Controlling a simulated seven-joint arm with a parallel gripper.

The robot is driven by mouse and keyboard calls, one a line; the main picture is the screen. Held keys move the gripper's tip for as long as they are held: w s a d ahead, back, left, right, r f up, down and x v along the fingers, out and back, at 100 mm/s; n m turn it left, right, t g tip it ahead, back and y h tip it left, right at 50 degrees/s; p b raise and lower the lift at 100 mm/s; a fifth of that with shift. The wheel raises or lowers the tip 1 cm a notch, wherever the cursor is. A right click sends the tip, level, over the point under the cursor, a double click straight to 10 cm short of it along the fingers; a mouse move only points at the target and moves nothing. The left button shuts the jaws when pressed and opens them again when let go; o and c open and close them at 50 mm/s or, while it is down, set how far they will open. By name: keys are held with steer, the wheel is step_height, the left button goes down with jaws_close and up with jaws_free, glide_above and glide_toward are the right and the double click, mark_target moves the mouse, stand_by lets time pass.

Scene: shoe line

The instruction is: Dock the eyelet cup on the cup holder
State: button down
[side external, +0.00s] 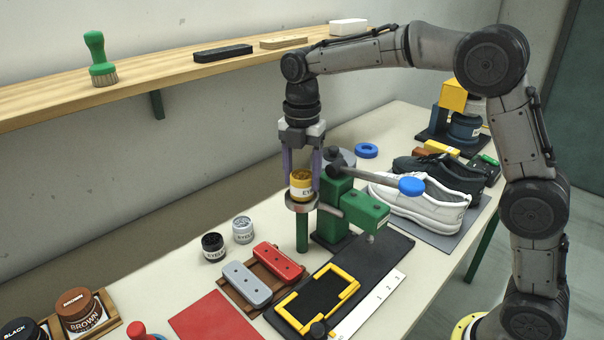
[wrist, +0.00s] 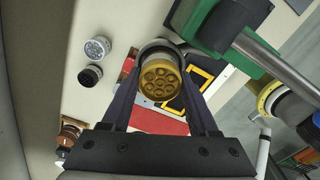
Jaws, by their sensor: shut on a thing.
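The eyelet cup (side external: 301,183) is a small gold-yellow cup with a white label. In the wrist view the cup (wrist: 159,82) shows its open top with several gold eyelets. My gripper (side external: 302,180) points down and is shut on the cup, one purple finger on each side. The cup holder (side external: 302,205) is a grey ring by a green post, right below the cup. The cup is upright and lined up with the ring in the side view; whether its base sits in the ring or just above is hard to tell. The ring (wrist: 158,43) shows partly behind the cup in the wrist view.
A green press (side external: 366,208) with a blue-knobbed lever (side external: 411,187) stands close right of the gripper. Black (side external: 213,246) and pale (side external: 243,230) cups stand front left. White shoes (side external: 418,203) lie right. A shelf (side external: 180,69) runs behind.

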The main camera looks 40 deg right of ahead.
mark_target(302, 174)
steer(key=shift+f, duration=0.5)
steer(key=shift+c, duration=2.2)
jaws_free()
steer(key=shift+r, duration=5.5)
